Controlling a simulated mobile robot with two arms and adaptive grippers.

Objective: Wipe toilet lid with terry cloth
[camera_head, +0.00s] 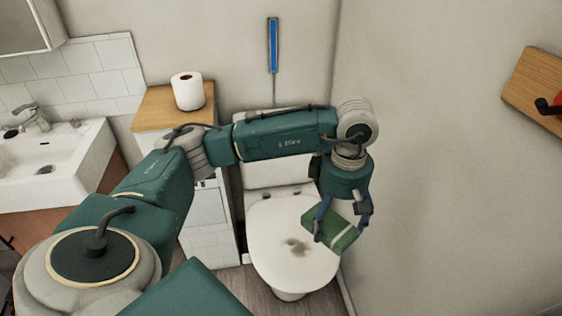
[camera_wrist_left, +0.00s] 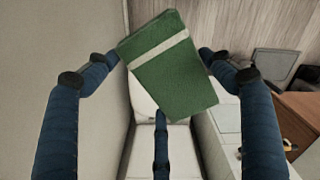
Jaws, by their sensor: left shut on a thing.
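The toilet lid (camera_head: 283,262) is white and down, with a brownish stain (camera_head: 295,246) near its middle. My left gripper (camera_head: 337,226) is shut on a folded green terry cloth (camera_head: 331,229) with a pale stripe. The cloth is tilted over the right side of the lid; I cannot tell whether it touches. In the left wrist view the cloth (camera_wrist_left: 172,68) sits between my blue fingers and covers part of the white toilet (camera_wrist_left: 178,140) behind it. My right gripper is not in view.
A white sink (camera_head: 60,155) stands at the left. A narrow cabinet with a wooden top (camera_head: 150,112) holds a toilet paper roll (camera_head: 187,91). A wall is close to the toilet's right, with a wooden rack (camera_head: 540,85) on it. A blue strip (camera_head: 272,45) hangs on the back wall.

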